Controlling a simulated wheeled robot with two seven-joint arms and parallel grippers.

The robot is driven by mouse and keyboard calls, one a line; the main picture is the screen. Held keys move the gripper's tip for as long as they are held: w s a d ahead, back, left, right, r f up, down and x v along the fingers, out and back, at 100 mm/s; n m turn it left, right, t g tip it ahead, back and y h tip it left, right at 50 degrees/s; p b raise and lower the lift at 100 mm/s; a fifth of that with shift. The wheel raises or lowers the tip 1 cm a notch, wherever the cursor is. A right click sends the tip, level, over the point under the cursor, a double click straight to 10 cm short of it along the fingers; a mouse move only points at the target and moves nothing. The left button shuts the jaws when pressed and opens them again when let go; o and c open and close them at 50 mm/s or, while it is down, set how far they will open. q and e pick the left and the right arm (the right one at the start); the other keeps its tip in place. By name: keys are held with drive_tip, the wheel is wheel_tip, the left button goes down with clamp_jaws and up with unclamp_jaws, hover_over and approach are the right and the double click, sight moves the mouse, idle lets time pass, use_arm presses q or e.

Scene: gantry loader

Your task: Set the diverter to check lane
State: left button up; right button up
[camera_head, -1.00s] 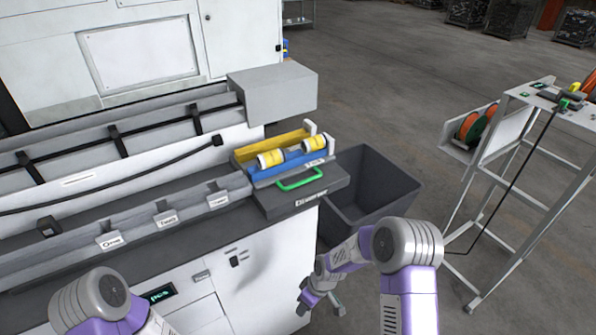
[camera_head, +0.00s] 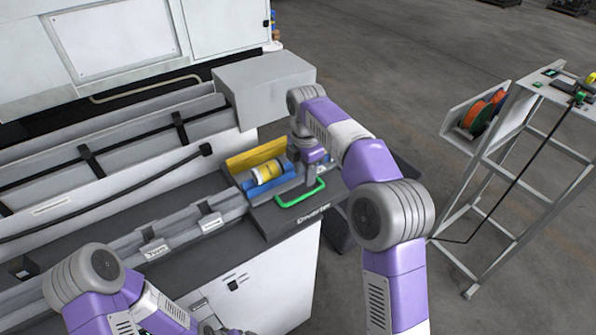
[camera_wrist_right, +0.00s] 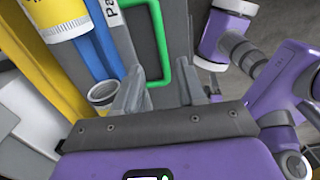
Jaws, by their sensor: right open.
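The diverter has a green loop handle (camera_head: 300,196) on a dark block (camera_head: 275,218) labelled "Diverter" at the right end of the bench. My right gripper (camera_head: 313,180) is open and points down just behind the handle. In the right wrist view the green handle (camera_wrist_right: 186,45) reaches down between the open fingers (camera_wrist_right: 160,90); I cannot tell if they touch it. Beside it are a blue lane and a yellow lane (camera_head: 250,157). A yellow-banded roll (camera_head: 267,172) sits in the blue lane. My left gripper (camera_head: 214,328) is cut off at the bottom edge.
A grey housing (camera_head: 263,85) stands behind the diverter. Rails (camera_head: 170,240) with small labels run left along the bench. A dark bin (camera_head: 340,228) is partly hidden behind my right arm. A metal stand (camera_head: 500,150) with coloured reels is at right, with open floor between.

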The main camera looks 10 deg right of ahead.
sight(304, 195)
drive_tip(key=shift+w, duration=0.1)
drive_tip(key=f, duration=0.2)
drive_tip(key=f+b, duration=0.1)
drive_tip(key=f, duration=0.4)
drive_tip(key=shift+s, duration=0.3)
clamp_jaws()
